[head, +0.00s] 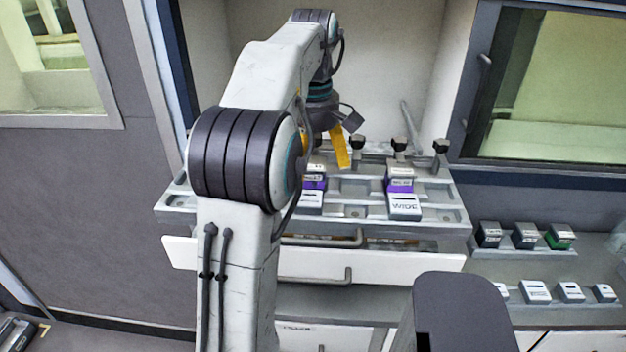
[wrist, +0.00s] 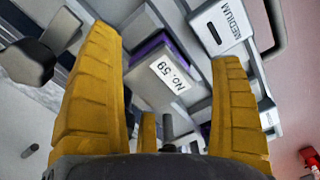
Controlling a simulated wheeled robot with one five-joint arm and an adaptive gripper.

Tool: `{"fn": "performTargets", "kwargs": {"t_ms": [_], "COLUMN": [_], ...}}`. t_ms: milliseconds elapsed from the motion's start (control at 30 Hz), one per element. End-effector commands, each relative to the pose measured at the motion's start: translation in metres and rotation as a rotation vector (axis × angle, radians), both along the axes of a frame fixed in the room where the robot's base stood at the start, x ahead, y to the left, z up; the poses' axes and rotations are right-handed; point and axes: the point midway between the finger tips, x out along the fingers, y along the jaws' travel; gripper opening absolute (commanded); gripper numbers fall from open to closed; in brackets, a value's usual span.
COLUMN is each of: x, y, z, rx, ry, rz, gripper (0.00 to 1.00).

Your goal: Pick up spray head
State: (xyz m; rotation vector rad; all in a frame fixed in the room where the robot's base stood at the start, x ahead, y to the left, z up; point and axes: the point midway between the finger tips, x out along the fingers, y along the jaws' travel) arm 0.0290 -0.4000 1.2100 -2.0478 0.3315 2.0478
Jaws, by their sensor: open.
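A grey block with a purple band and a white label reading "NO. 59" (wrist: 170,75) shows between my fingers in the wrist view; it looks like a spray head. In the head view, two purple-banded heads sit in the grey rack (head: 350,211): one at the left (head: 314,183), partly hidden by my arm, and one at the right (head: 400,183) behind a "WIDE" plate (head: 404,207). My gripper (head: 325,150) is open above the left one. Both yellow fingers (wrist: 165,60) flank the "NO. 59" head in the picture; contact cannot be told.
A "MEDIUM" plate (wrist: 219,27) lies beside the head. Black-topped posts (head: 400,145) stand along the rack's back. Drawers with handles (head: 330,278) are below. A lower shelf at right holds several small blocks (head: 524,235) and labelled plates (head: 535,291).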

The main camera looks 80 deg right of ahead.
Motion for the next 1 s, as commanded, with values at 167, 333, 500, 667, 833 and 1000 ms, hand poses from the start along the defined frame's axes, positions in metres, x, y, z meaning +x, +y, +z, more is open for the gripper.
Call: {"fn": "performTargets", "kwargs": {"t_ms": [167, 333, 500, 667, 833, 1000], "x": [-0.0001, -0.0001, -0.0001, -0.0001, -0.0001, -0.0002], "y": [0.0001, 0.0000, 0.0001, 0.0001, 0.0001, 0.0002], "z": [-0.0071, -0.0070, -0.0069, -0.0069, -0.0070, -0.0070], "rx": [-0.001, -0.001, -0.001, 0.000, 0.000, 0.000], "ry": [0.000, 0.000, 0.000, 0.000, 0.000, 0.000], "rz": [-0.001, -0.001, -0.001, -0.001, -0.001, -0.001], "gripper": [0.86, 0.86, 0.77, 0.63, 0.47, 0.32]}}
